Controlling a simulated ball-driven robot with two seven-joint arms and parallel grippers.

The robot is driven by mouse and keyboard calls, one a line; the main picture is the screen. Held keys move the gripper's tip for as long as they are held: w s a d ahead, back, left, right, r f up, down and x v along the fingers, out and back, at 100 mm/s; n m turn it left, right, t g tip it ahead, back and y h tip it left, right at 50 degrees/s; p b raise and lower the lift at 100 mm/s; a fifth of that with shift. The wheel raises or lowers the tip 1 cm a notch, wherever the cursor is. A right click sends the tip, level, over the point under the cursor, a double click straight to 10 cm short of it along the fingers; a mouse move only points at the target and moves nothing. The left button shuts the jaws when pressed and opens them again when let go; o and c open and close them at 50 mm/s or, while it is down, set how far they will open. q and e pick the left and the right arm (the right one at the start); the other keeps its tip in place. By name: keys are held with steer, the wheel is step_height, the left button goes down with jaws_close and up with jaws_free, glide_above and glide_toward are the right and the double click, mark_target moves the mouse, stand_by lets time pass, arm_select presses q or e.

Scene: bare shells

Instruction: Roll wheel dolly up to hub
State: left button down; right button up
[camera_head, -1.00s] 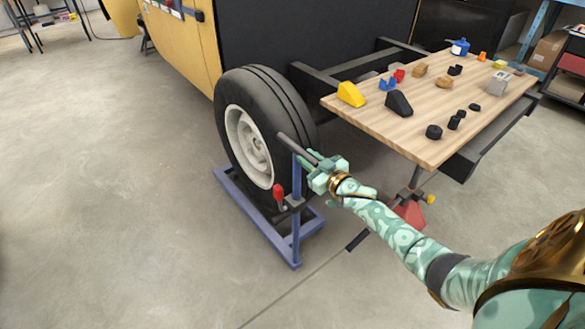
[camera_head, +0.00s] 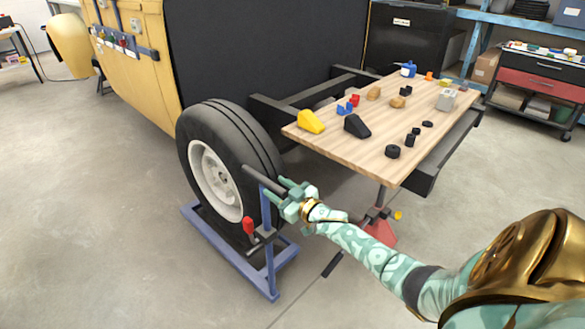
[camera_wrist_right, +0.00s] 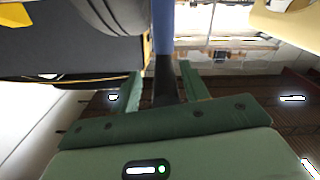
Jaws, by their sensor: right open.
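The wheel (camera_head: 215,178), a black tyre with a pale rim, stands upright on the blue wheel dolly (camera_head: 225,247) beside the yellow vehicle. The dolly has a blue post (camera_head: 268,235), a dark push handle (camera_head: 262,182) and a red knob (camera_head: 248,225). My right gripper (camera_head: 284,192) is at the outer end of the handle. In the right wrist view its green fingers (camera_wrist_right: 162,82) are apart, one on each side of a blue and dark bar; I cannot tell whether they touch it. The hub cannot be made out. My left gripper is out of view.
A wooden table (camera_head: 340,155) with several small parts and wedges stands right of the wheel. A red stand (camera_head: 380,232) with a yellow knob is under its near side. Dark vehicle frame beams (camera_head: 300,85) lie behind the wheel. The floor at the left is clear.

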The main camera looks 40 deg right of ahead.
arm_select(q)
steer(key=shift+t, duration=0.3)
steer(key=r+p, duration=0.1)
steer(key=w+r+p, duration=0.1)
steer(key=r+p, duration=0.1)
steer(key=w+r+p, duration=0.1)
steer(key=p, duration=0.1)
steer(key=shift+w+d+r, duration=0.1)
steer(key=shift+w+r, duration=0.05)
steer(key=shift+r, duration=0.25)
arm_select(e)
steer(key=s, duration=1.6)
steer(key=shift+d, duration=0.35)
